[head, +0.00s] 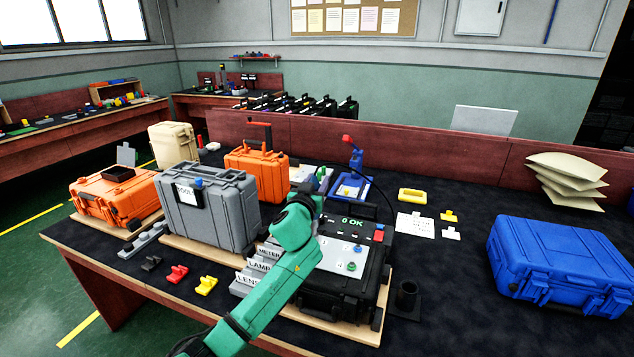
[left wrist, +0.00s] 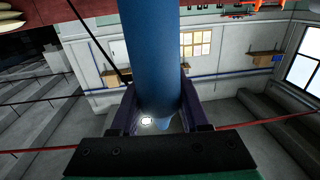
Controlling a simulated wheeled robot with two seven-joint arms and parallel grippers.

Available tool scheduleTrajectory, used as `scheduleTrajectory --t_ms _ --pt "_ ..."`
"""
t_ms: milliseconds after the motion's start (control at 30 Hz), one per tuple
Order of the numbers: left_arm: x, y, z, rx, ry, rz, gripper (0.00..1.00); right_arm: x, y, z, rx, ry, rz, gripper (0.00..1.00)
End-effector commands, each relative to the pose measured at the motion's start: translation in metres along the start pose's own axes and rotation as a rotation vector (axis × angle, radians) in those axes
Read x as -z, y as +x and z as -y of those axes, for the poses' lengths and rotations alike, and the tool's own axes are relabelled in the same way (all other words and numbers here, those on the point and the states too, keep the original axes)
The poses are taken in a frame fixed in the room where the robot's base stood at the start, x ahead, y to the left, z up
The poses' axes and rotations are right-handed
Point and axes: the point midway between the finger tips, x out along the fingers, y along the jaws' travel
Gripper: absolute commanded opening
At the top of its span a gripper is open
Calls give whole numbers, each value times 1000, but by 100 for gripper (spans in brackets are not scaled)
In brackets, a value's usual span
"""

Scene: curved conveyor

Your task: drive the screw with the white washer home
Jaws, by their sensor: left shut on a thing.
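My left gripper (left wrist: 158,100) is shut on a thick blue cylindrical tool (left wrist: 152,45), which tapers at its lower end in the left wrist view. In the head view this gripper (head: 320,184) is small and partly hidden behind my green arm. A black case (head: 335,302) stands below and right of it. A pale panel (head: 336,257) on the case carries small coloured parts, including a blue one (head: 358,249) and a green one (head: 351,267). A display (head: 352,222) reads "0 OK". I cannot make out a screw with a white washer. My right gripper is out of view.
A grey toolbox (head: 212,212) and orange cases (head: 115,195) stand left. A blue stand (head: 355,160) with a red top rises behind the panel. A black cup (head: 406,298) stands right of the black case; a blue case (head: 560,265) lies farther right, with clear dark mat between.

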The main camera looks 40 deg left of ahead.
Motion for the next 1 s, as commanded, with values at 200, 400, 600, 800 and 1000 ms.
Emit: scheduleTrajectory --t_ms 200,400,600,800,1000 --pt "-5 0 0 1 -1 10 0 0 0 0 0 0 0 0" --pt "12 0 0 1 -2 8 0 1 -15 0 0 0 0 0" --pt "35 0 0 0 -2 3 0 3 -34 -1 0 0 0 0" --pt "56 0 0 1 -2 0 0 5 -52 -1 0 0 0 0" --pt "61 0 0 0 0 0 0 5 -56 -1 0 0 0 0"
